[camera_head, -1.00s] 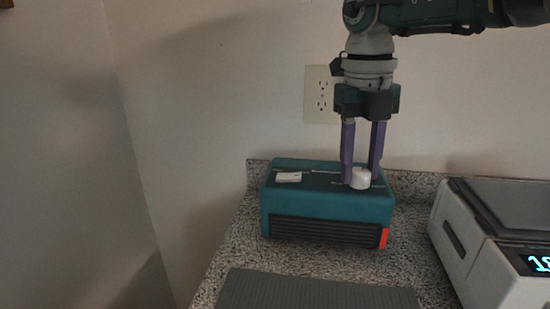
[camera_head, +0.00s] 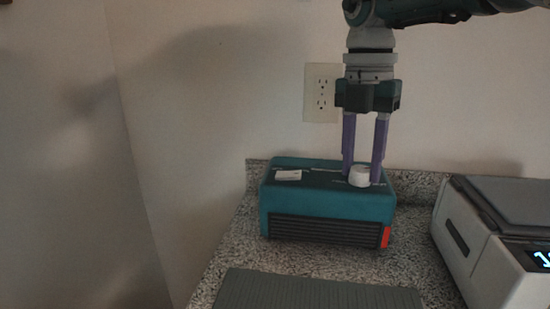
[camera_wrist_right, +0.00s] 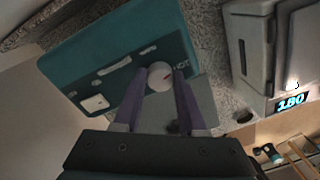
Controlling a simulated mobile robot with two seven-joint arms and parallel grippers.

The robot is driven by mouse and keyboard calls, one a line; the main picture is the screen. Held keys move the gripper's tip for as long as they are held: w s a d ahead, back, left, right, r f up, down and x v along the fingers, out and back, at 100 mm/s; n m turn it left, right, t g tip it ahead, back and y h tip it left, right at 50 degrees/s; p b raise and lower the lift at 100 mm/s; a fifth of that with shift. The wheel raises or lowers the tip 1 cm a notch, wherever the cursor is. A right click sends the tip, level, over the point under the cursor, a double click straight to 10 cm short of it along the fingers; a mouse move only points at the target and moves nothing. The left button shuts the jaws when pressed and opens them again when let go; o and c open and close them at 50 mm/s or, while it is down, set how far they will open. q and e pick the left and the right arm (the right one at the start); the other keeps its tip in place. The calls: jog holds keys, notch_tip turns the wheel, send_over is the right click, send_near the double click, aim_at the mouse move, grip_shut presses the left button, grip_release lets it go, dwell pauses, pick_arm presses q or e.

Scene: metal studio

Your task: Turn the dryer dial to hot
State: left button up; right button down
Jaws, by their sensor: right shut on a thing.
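The teal dryer (camera_head: 315,204) stands on the speckled counter with a dark grille on its front. Its white round dial (camera_head: 359,176) is on the top face near the right end. My right gripper (camera_head: 362,180) points straight down with its purple fingers on either side of the dial, shut on it. In the right wrist view the dial (camera_wrist_right: 160,77) sits between the fingers. My left gripper is not in view.
A white device with a lit display (camera_head: 490,240) stands to the right of the dryer. A grey ribbed mat (camera_head: 310,291) lies in front. A flat white switch (camera_head: 288,175) is on the dryer's top left. A wall outlet (camera_head: 320,93) is behind.

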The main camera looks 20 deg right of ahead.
aim_at(359, 167)
jog(key=shift+m, duration=0.6)
jog(key=shift+c, duration=2.4)
grip_release()
jog(key=shift+r, duration=0.1)
notch_tip(359, 167, up, 7)
jog(key=shift+w+r+p, duration=0.15)
jog(key=shift+r+p, duration=0.05)
jog(key=shift+p, duration=0.3)
jog(key=shift+a, duration=0.1)
